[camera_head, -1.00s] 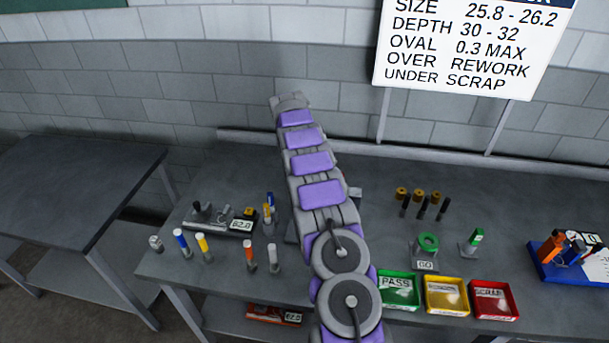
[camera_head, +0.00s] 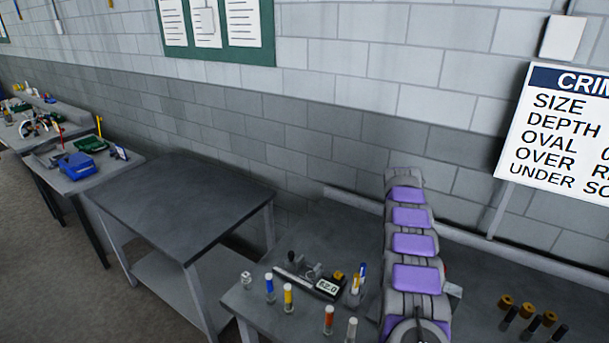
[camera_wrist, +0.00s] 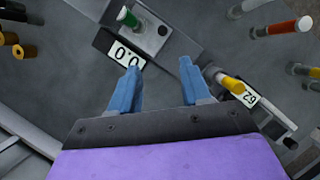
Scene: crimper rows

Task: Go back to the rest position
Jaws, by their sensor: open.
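My gripper (camera_wrist: 158,88) shows in the wrist view as two blue fingers held apart, with nothing between them. It hangs over the grey workbench, near a grey device with a green-topped knob (camera_wrist: 127,17) and a white "0.0" label (camera_wrist: 126,52). A yellow-handled piece (camera_wrist: 232,85) beside a "62" label lies to the right of the fingers. In the head view my purple and grey arm stretches over the workbench (camera_head: 340,235) toward the wall, and the fingertips are hidden there.
Several coloured pegs (camera_head: 287,297) stand along the bench's front left, by a gauge with a "62.0" label (camera_head: 329,287). Brass and black cylinders (camera_head: 527,309) stand at right. A bare table (camera_head: 185,200) stands to the left. A sign (camera_head: 560,135) is at upper right.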

